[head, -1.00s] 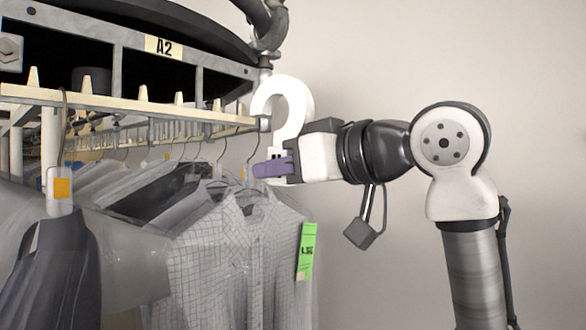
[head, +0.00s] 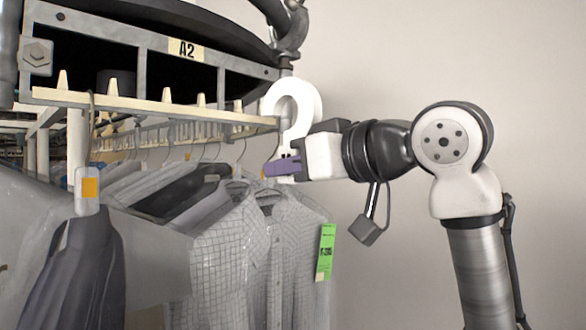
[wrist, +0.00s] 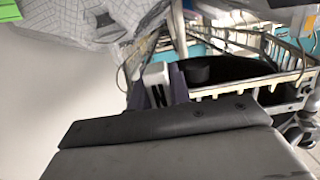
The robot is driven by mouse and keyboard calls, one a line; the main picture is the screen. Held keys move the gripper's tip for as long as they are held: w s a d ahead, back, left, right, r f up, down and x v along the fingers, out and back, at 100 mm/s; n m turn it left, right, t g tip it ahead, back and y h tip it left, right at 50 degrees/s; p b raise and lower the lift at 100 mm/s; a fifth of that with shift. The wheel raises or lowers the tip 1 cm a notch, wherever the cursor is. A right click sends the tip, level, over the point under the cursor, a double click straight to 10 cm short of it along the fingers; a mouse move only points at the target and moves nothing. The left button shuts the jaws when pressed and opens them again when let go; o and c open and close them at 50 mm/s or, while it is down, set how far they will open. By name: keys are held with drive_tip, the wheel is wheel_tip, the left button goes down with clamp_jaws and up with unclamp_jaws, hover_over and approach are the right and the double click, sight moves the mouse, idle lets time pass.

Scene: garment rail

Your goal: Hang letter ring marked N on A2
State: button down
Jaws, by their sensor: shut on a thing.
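The white letter ring (head: 313,97) is an open hook shape, held upright by its lower end at the right end of the rail. My gripper (head: 284,167) is shut on it with purple fingers. In the wrist view the ring's block marked N (wrist: 157,86) shows between the purple fingers (wrist: 179,84). The A2 label (head: 187,49) is on the grey frame above the cream pegged rail (head: 160,105). The ring's curve overlaps the rail's end in the head view; I cannot tell whether they touch.
Several shirts in clear covers (head: 225,250) hang below the rail, close under my gripper. A curved grey pipe (head: 290,35) stands above the ring. The right side by the plain wall is free.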

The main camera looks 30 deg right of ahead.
drive_tip(key=shift+w+a+r, duration=0.15)
drive_tip(key=shift+w+a, duration=0.05)
drive_tip(key=shift+w, duration=0.3)
drive_tip(key=shift+w+a+r, duration=0.15)
drive_tip(key=shift+w, duration=0.35)
drive_tip(key=shift+w+a+r, duration=0.15)
drive_tip(key=shift+w+a, duration=0.05)
drive_tip(key=shift+w, duration=0.3)
drive_tip(key=shift+r+x, duration=0.2)
drive_tip(key=shift+x, duration=1.05)
drive_tip(key=shift+r+x, duration=0.2)
drive_tip(key=shift+x, duration=1.05)
drive_tip(key=shift+f+b, duration=0.8)
drive_tip(key=shift+f, duration=0.4)
drive_tip(key=c, duration=1.2)
unclamp_jaws()
